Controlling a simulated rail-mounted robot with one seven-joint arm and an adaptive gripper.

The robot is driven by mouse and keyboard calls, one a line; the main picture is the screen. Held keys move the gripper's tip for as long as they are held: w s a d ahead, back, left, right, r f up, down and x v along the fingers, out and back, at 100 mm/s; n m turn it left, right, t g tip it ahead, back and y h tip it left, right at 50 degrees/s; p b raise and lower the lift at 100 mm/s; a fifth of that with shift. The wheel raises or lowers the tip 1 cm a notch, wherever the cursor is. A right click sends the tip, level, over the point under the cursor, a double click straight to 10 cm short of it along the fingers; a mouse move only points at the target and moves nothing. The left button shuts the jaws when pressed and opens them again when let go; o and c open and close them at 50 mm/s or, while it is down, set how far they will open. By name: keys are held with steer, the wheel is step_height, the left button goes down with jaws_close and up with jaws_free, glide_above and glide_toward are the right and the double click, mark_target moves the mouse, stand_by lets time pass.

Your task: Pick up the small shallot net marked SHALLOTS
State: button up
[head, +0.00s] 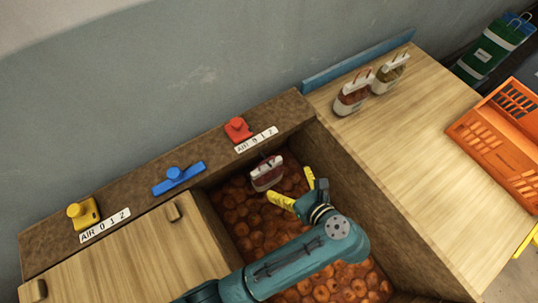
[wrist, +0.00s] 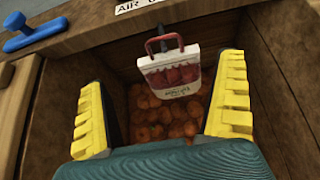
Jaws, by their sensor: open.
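The bin's wooden walls (head: 352,176) rise close around my gripper. A ledge behind carries red (head: 237,128), blue (head: 178,178) and yellow (head: 82,213) valve-like fittings. An orange crate (head: 500,140) stands at the right; the middle of the wooden tabletop (head: 415,150) is clear.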

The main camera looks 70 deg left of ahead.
mark_target(267, 161)
steer(key=b+x, duration=0.2)
steer(key=x, duration=0.6)
steer(key=shift+a+f, duration=0.2)
steer(key=b+x, duration=0.2)
steer(key=x, duration=0.3)
steer(key=shift+w+f, duration=0.1)
steer(key=shift+f, duration=0.05)
steer(key=shift+c, duration=0.2)
steer(key=c, duration=1.2)
steer(key=shift+c, duration=0.5)
